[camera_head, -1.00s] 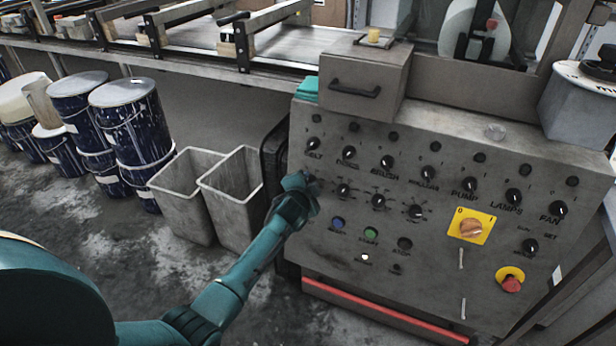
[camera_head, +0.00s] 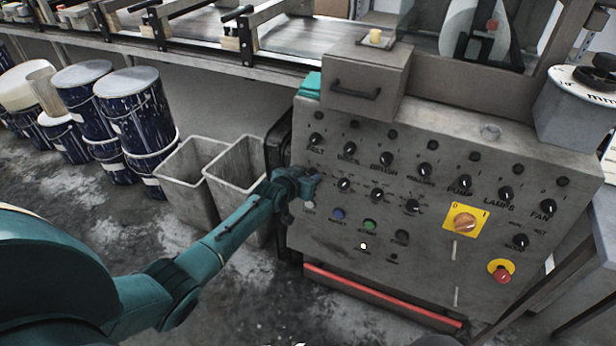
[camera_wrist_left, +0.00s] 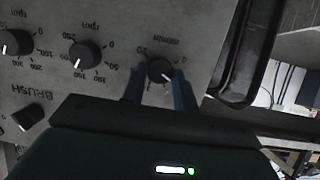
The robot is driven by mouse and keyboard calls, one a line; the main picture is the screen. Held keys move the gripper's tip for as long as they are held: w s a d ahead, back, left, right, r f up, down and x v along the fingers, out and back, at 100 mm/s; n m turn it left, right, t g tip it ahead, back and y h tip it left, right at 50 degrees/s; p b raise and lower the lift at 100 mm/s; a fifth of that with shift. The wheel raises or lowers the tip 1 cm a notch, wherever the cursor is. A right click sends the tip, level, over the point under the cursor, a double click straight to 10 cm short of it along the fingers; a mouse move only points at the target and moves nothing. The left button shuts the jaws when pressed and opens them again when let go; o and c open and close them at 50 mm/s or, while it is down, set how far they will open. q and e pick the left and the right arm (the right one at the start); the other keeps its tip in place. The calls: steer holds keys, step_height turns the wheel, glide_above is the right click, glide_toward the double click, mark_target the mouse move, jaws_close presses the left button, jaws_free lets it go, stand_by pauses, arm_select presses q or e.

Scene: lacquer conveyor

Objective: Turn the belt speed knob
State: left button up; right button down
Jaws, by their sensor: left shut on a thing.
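The belt speed knob (camera_wrist_left: 160,70) is a small round dark knob with a white pointer line, in the left wrist view. Its scale is marked m/min and runs from 0 to 20. My left gripper (camera_head: 314,184) is at the left edge of the control panel (camera_head: 430,262), at the row of small dial knobs. Its two blue fingers are around the knob, one on each side, shut on it. In the head view the hand hides this knob. My right gripper is not in view.
Other dial knobs (camera_head: 344,184) sit to the right, with a switch row above. Coloured push buttons (camera_head: 369,226), a yellow-plated rotary switch (camera_head: 465,222) and a red emergency stop (camera_head: 502,272) are on the same panel. Grey bins (camera_head: 190,180) stand left of it.

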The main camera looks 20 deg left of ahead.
arm_select(q)
steer(key=shift+a+f+n+t+h+b, duration=0.1)
steer(key=shift+n+t+h+b, duration=0.3)
steer(key=shift+n+b, duration=1.4)
steer(key=shift+a+f+n+t+h+b, duration=0.15)
steer(key=shift+n+h+b, duration=0.6)
steer(key=shift+n+b, duration=1.05)
steer(key=shift+a+f+n+t+h+b, duration=0.1)
steer(key=shift+n+t+h+b, duration=0.3)
steer(key=shift+n+b, duration=1.4)
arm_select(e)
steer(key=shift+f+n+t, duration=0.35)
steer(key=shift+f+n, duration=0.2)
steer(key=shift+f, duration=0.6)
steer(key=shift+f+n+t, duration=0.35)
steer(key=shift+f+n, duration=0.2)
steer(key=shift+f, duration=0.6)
arm_select(q)
steer(key=shift+r+h, duration=0.1)
steer(key=shift+h, duration=0.15)
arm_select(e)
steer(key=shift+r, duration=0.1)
arm_select(q)
steer(key=o, duration=1)
